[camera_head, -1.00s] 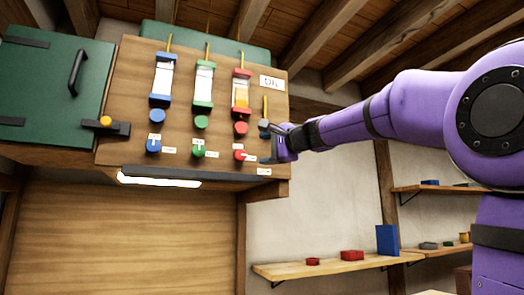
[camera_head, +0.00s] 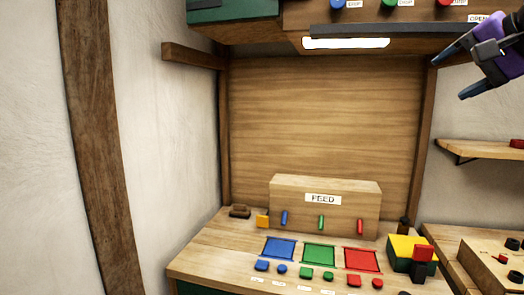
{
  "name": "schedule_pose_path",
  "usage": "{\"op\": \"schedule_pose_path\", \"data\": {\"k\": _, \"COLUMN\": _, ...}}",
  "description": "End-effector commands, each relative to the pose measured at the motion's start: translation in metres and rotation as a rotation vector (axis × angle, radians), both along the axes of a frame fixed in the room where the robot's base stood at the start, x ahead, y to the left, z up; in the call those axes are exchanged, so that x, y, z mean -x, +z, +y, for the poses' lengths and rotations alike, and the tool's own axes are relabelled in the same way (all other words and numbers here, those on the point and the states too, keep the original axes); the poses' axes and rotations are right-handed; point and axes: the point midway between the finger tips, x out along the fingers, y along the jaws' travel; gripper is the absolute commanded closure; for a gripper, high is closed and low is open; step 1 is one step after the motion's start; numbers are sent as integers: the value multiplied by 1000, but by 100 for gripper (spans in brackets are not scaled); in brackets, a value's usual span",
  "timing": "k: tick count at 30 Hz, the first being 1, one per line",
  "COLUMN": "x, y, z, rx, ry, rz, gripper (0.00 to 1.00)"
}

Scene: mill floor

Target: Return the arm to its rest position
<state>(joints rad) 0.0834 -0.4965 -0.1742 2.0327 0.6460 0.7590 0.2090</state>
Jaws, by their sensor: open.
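My gripper (camera_head: 462,76) shows at the upper right of the head view, at the end of my purple arm. Its two dark fingers are spread apart with nothing between them. It hangs in front of the right end of the overhead wooden panel (camera_head: 290,18), just below the label reading OPEN. The rest of my arm is outside the picture.
Below stands a wooden bench (camera_head: 205,262) with a FEED box (camera_head: 340,212), blue, green and red squares, and several small buttons. A yellow and green block (camera_head: 400,258) sits at its right. A wall shelf (camera_head: 485,149) is at right. The space above the bench is clear.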

Motion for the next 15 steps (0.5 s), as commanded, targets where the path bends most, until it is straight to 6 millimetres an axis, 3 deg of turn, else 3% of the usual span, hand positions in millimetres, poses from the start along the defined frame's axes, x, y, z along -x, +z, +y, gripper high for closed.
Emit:
{"op": "schedule_pose_path", "data": {"k": 3, "x": 40, "y": -64, "z": 28, "rx": 198, "ry": 128, "rz": 109, "gripper": 31}}
{"op": "schedule_pose_path", "data": {"k": 9, "x": 108, "y": -161, "z": 49, "rx": 538, "ry": 340, "rz": 277, "gripper": 31}}
{"op": "schedule_pose_path", "data": {"k": 12, "x": 134, "y": -196, "z": 50, "rx": 671, "ry": 421, "rz": 339, "gripper": 31}}
{"op": "schedule_pose_path", "data": {"k": 15, "x": 152, "y": -218, "z": 48, "rx": 760, "ry": 473, "rz": 379, "gripper": 31}}
